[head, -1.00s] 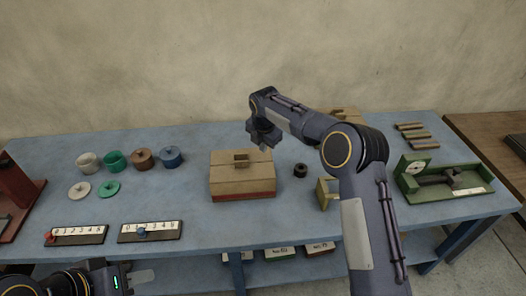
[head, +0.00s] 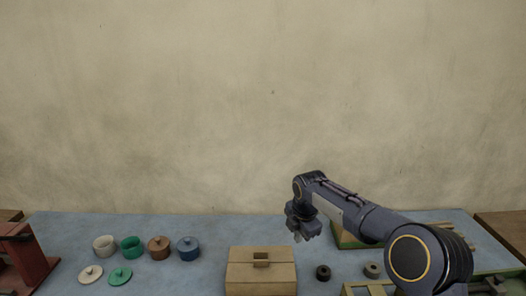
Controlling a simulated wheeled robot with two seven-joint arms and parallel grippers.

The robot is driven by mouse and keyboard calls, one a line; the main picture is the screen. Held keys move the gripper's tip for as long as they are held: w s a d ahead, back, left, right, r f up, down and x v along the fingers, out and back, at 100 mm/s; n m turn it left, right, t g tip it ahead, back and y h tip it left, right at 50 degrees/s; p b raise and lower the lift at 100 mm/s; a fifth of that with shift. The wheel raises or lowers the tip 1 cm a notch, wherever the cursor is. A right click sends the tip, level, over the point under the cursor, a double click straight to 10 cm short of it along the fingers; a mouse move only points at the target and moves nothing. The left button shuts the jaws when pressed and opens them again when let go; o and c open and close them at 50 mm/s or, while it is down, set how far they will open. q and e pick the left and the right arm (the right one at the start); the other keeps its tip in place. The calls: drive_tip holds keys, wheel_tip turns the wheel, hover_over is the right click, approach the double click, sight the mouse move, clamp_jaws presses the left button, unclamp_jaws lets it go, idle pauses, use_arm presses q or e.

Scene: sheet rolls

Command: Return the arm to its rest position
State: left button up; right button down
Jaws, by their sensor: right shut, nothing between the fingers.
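My right arm reaches in from the lower right. Its gripper (head: 301,234) hangs above the blue table (head: 215,228), to the right of and beyond the tan lidded box (head: 261,272). The gripper is shut, with nothing held. My left gripper is out of the picture.
White (head: 105,246), green (head: 132,247), brown (head: 159,248) and blue (head: 188,249) pots stand at left, with two loose lids in front. Two small dark rings (head: 323,272) (head: 372,270) lie right of the box. A green-and-tan box (head: 346,238) is partly behind my arm. A red stand (head: 28,262) is far left.

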drive_tip(key=s+d+r+m+y+b, duration=0.1)
drive_tip(key=s+d+r+m, duration=0.25)
drive_tip(key=s, duration=0.35)
drive_tip(key=s+d+r+m+t, duration=0.1)
drive_tip(key=s+d+r+m, duration=0.1)
drive_tip(key=s+d+m, duration=0.3)
drive_tip(key=s+d+r+m+y+b, duration=0.1)
drive_tip(key=s+d+r+m, duration=0.15)
drive_tip(key=s, duration=0.55)
drive_tip(key=s+a+f+m+b, duration=0.1)
drive_tip(key=s+f+m, duration=0.3)
drive_tip(key=s+m, duration=0.3)
drive_tip(key=s+f+m+t+y, duration=0.1)
drive_tip(key=s+f+m, duration=0.3)
drive_tip(key=s, duration=1)
drive_tip(key=m, duration=0.3)
drive_tip(key=shift+s+a+f+m+t+b, duration=0.3)
drive_tip(key=shift+s+a+f+b, duration=0.05)
drive_tip(key=shift+s, duration=0.05)
